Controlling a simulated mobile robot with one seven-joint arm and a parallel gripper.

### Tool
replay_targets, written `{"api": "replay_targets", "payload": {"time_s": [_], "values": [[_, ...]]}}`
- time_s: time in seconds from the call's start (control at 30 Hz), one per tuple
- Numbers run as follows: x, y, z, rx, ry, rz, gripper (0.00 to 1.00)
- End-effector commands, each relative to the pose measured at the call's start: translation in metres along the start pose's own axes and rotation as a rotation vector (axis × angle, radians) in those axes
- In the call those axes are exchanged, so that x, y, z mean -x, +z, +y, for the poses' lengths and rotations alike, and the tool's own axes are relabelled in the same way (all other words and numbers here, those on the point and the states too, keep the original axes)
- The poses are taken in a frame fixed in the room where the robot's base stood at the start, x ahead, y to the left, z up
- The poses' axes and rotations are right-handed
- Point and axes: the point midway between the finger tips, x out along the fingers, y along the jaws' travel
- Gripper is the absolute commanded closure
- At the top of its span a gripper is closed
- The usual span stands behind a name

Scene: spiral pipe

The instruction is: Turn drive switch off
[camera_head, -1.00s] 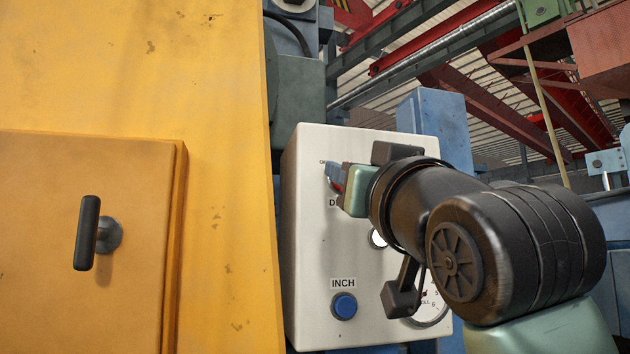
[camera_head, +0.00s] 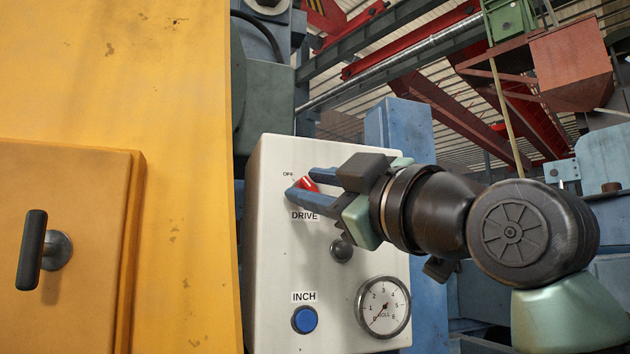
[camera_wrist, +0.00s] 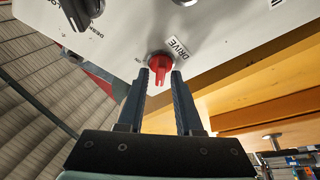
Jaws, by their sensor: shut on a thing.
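The red drive switch (camera_head: 308,184) sits high on a white control panel (camera_head: 268,240), above its DRIVE label, with an OFF mark to its upper left. My gripper (camera_head: 301,181) reaches in from the right, its two blue-grey fingers on either side of the switch. It is shut on the switch. In the wrist view the red switch (camera_wrist: 160,66) shows between the fingertips (camera_wrist: 157,77). The fingers hide part of the switch in the head view, so its exact pointing direction is hard to tell.
Below the gripper are a dark round lamp or knob (camera_head: 342,250), a blue INCH button (camera_head: 305,319) and a round gauge (camera_head: 383,307). A yellow cabinet with a dark handle (camera_head: 33,250) stands left of the panel.

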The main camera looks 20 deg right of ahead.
Motion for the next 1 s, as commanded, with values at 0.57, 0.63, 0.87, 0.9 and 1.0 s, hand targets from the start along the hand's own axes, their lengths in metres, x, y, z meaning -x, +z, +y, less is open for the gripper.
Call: {"api": "replay_targets", "payload": {"time_s": [0.57, 0.63, 0.87, 0.9, 1.0], "values": [[-0.0001, 0.0001, 0.0015, 0.055, -0.018, -0.001, 1.00], [-0.0001, 0.0002, 0.0015, 0.055, -0.018, -0.001, 1.00], [0.0000, 0.0002, 0.0011, 0.054, -0.019, -0.001, 0.56], [0.0000, 0.0002, 0.0009, 0.054, -0.019, -0.001, 0.56], [-0.0001, 0.0003, 0.0003, 0.053, -0.020, -0.001, 0.56]]}}
